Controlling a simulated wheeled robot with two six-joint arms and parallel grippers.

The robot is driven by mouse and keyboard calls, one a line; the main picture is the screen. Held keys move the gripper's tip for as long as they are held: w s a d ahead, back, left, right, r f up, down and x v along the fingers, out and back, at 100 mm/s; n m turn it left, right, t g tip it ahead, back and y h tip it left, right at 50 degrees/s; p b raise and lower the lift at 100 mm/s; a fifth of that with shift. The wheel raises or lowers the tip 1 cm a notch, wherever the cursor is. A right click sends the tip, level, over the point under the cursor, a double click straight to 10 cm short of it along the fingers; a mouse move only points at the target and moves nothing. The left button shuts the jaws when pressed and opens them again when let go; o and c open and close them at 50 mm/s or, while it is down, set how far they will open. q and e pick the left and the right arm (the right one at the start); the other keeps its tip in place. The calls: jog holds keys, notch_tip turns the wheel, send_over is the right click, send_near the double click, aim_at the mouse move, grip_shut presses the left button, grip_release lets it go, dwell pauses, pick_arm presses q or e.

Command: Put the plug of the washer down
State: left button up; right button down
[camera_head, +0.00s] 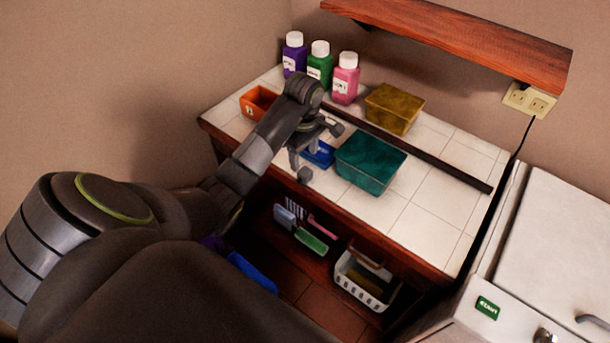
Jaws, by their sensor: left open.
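A wall outlet (516,98) sits at the far right, under the wooden shelf. A black cord (525,138) runs from it down behind the white washer (565,225) at the lower right. The plug is too small to make out clearly at the outlet. My left gripper (320,151) is open over the front part of the tiled counter, by a small blue container, well to the left of the outlet and cord. I see nothing held in it. My right gripper is not in view.
The tiled counter (425,222) holds an orange box (258,101), a teal bin (370,165), a yellow bin (394,108) and three bottles (320,65). A dark bar crosses it. A shelf (460,40) overhangs the back. Brushes and a white basket (365,285) are below. The counter's right side is clear.

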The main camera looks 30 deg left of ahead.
aim_at(305, 171)
pick_arm(q)
jog(key=shift+f+b, duration=0.5)
jog(key=shift+f, duration=0.45)
jog(key=shift+d+f+b, duration=0.1)
jog(key=shift+f+b, duration=0.3)
jog(key=shift+f, duration=0.1)
notch_tip(305, 171, down, 3)
jog(key=shift+d+r+p, duration=0.1)
jog(key=shift+p, duration=0.85)
jog(key=shift+f, duration=0.3)
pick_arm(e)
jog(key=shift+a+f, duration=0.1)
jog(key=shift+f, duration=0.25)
pick_arm(q)
jog(key=shift+c, duration=0.2)
jog(key=c, duration=1.1)
